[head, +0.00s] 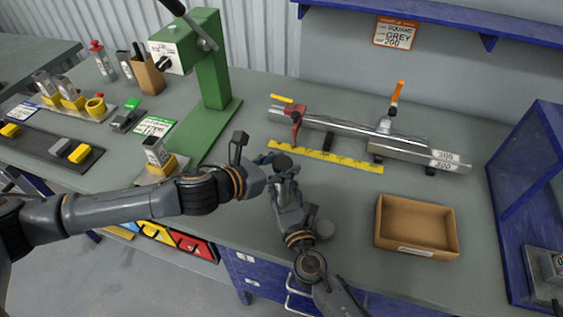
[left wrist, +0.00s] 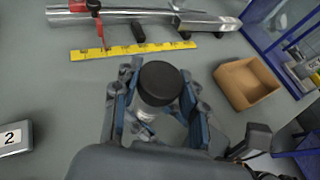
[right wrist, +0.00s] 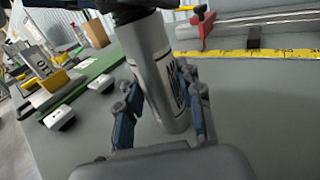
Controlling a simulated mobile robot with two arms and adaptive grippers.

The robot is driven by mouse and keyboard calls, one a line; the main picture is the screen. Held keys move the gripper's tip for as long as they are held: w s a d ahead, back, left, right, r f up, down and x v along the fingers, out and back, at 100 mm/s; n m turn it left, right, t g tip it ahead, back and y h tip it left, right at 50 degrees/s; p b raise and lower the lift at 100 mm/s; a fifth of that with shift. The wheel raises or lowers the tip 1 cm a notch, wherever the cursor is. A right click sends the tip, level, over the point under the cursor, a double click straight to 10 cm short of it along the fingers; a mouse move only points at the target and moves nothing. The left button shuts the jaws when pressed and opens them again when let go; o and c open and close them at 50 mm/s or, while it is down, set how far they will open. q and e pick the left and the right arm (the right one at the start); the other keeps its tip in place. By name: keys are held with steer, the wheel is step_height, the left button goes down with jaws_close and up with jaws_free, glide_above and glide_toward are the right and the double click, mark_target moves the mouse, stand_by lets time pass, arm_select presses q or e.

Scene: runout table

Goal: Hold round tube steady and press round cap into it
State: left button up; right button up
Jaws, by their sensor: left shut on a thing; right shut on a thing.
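The round cap (left wrist: 160,82) is black and sits between the blue fingers of my left gripper (left wrist: 158,98), which is shut on it. It also shows as a dark disc in the head view (head: 283,161). The round tube (right wrist: 152,75) is a silver-grey cylinder with a dark printed label, slightly tilted in the right wrist view. My right gripper (right wrist: 160,103) is shut on its side. The cap is over the tube's upper end. The left gripper hides the joint, so I cannot tell how deep the cap sits.
A yellow ruler (head: 325,155) lies behind the grippers, before a metal stop rail (head: 345,130). An empty cardboard box (head: 417,225) stands to the right. A green press (head: 212,80) stands at the back left. The bench is clear between ruler and box.

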arm_select(q)
steer(key=o, duration=1.1)
steer(key=shift+f, duration=0.1)
steer(key=v, duration=1.2)
